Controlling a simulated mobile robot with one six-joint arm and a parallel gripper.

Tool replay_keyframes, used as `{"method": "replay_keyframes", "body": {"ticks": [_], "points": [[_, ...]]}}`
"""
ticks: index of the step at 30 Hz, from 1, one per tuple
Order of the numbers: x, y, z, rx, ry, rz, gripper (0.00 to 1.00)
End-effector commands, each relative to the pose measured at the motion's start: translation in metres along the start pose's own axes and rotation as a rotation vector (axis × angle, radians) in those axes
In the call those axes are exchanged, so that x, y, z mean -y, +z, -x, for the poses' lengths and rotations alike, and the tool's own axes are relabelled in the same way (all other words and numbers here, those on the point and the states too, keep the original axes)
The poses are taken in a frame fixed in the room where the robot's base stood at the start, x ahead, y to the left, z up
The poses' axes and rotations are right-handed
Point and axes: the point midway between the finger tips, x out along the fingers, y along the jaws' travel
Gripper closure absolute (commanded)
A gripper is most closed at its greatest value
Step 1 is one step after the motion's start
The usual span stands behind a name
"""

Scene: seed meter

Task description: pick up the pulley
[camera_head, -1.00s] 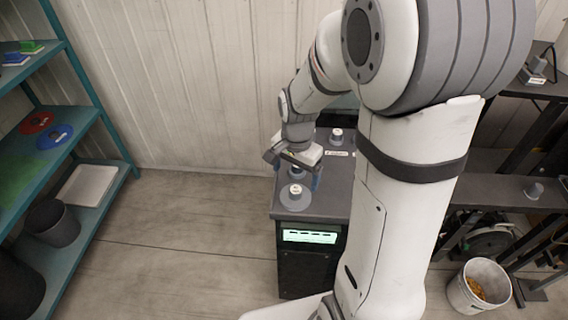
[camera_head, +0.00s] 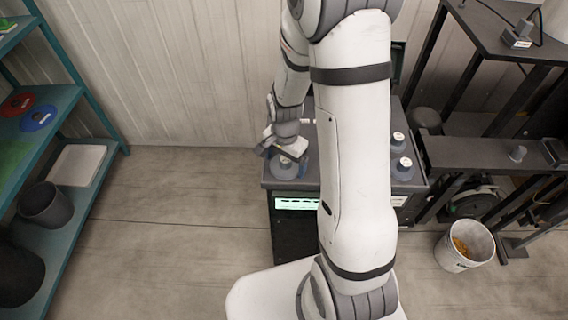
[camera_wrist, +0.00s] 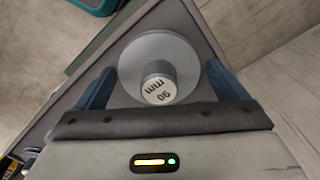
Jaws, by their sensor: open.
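In the wrist view my gripper (camera_wrist: 160,78) is open, with one blue finger on each side of the disc. The fingers look close to its rim; I cannot tell whether they touch it. Nothing is held.
Two more grey pieces with white tops, (camera_head: 398,142) and (camera_head: 403,168), stand on the cabinet's right part, beyond my arm. A teal shelf (camera_head: 75,95) is at left. A dark rack (camera_head: 480,150) and a white bucket (camera_head: 464,247) are at right. The floor between shelf and cabinet is clear.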

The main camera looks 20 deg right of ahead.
Motion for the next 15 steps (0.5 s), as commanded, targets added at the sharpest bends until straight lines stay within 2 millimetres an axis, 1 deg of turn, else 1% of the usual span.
{"method": "replay_keyframes", "body": {"ticks": [3,4,15], "points": [[0.0001,0.0002,0.0001,0.0,0.0,0.0,0.08],[0.0001,0.0002,0.0002,0.0,0.0,0.001,0.09],[0.0004,0.0004,0.0004,0.0,0.0,0.001,0.4]]}}
